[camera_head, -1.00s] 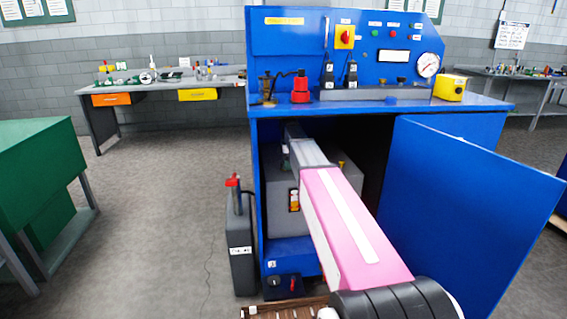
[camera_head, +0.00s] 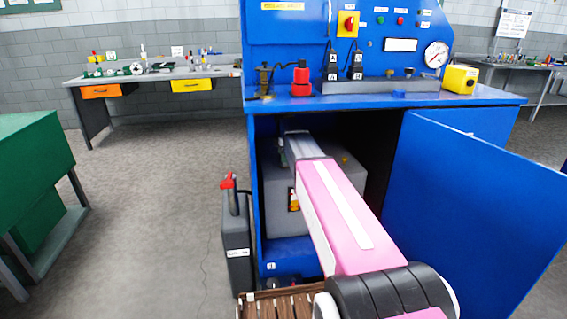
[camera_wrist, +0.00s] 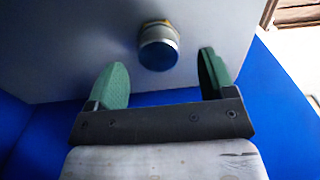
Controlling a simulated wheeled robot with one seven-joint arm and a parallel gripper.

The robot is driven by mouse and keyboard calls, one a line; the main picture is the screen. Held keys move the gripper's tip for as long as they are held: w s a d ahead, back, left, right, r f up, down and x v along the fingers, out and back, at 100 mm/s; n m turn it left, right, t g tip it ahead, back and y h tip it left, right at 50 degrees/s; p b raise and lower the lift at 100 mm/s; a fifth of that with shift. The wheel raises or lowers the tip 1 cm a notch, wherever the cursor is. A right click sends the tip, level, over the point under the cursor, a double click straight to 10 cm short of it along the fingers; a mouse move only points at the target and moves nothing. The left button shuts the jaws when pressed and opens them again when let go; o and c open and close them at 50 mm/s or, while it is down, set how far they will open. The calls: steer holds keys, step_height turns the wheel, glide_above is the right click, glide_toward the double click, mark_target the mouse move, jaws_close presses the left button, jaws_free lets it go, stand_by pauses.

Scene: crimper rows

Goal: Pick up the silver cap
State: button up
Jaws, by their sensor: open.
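The silver cap (camera_wrist: 158,52) shows in the wrist view as a short round metal cylinder on a brass collar, standing out from a pale grey surface. My gripper (camera_wrist: 160,66) has its two green fingers spread wide. The cap lies ahead of the gap between them, with clear space to either finger, and nothing is held. In the head view my pink arm reaches into the open blue cabinet, over the grey tank (camera_head: 277,184). The fingers cannot be made out there, and I cannot pick out the silver cap.
The blue cabinet door (camera_head: 470,205) stands open to the right of my arm. The cabinet's left side is close to the arm. A grey canister (camera_head: 237,240) with a red top stands outside on the left. A brown slatted crate (camera_head: 275,306) is at the bottom. Open floor lies left.

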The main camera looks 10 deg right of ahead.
step_height(320, 180, down, 4)
steer(key=shift+w+r, duration=0.1)
steer(key=shift+r, duration=0.15)
steer(key=c, duration=1)
steer(key=shift+r, duration=0.1)
